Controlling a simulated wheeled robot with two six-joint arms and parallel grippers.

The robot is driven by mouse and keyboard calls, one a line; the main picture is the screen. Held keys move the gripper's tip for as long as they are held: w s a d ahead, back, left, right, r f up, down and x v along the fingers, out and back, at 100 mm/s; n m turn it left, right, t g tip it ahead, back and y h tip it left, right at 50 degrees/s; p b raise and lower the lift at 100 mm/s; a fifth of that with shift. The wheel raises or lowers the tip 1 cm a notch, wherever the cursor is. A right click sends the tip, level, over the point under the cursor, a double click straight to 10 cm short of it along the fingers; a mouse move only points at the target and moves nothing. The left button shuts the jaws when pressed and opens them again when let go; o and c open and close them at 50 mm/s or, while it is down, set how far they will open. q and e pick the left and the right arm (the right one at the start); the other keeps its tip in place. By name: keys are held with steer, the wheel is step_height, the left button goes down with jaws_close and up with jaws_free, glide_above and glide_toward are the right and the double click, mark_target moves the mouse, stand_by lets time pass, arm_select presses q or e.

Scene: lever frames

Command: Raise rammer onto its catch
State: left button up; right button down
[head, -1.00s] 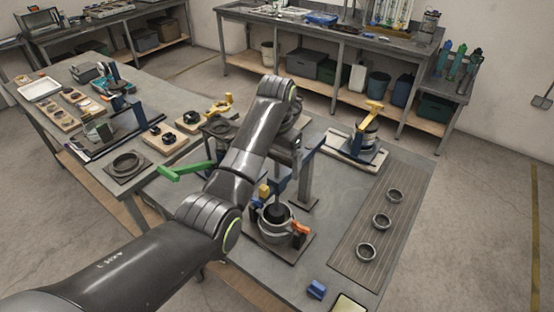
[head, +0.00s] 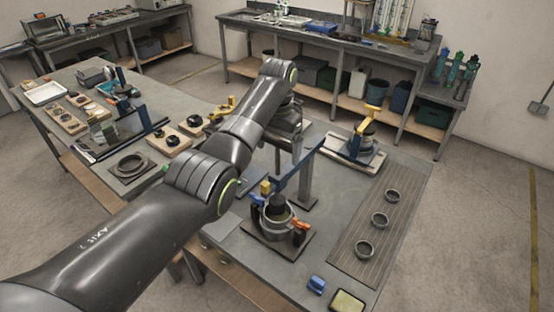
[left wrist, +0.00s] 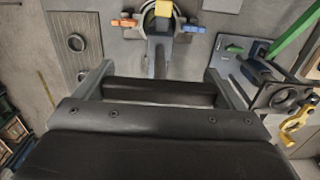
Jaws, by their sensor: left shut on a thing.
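The rammer (head: 277,201) is a dark cylinder standing upright in a round grey pot (head: 272,222), partly above its rim. A blue lever beam (head: 300,168) runs from above the pot past a grey post (head: 306,185). A small yellow block (head: 265,187) sits at the beam's near end; it shows at the top of the left wrist view (left wrist: 163,8). My left gripper (left wrist: 160,88) is shut at the far part of this lever. My right gripper is out of view.
A green lever (left wrist: 296,40) stands beside this station in the left wrist view. A yellow-handled station (head: 362,140) is at the back right. Several rings lie on a ribbed mat (head: 350,255) at right. A blue block (head: 317,284) lies near the front edge.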

arm_select(q)
step_height(320, 180, up, 5)
steer(key=shift+d+f, duration=0.1)
steer(key=shift+f, duration=0.05)
steer(key=shift+w+r, duration=0.1)
steer(key=shift+r, duration=0.1)
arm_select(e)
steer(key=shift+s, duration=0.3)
arm_select(q)
steer(key=o, duration=1)
steer(key=shift+o, duration=0.5)
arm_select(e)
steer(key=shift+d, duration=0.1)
arm_select(q)
step_height(320, 180, up, 17)
steer(key=shift+r, duration=0.2)
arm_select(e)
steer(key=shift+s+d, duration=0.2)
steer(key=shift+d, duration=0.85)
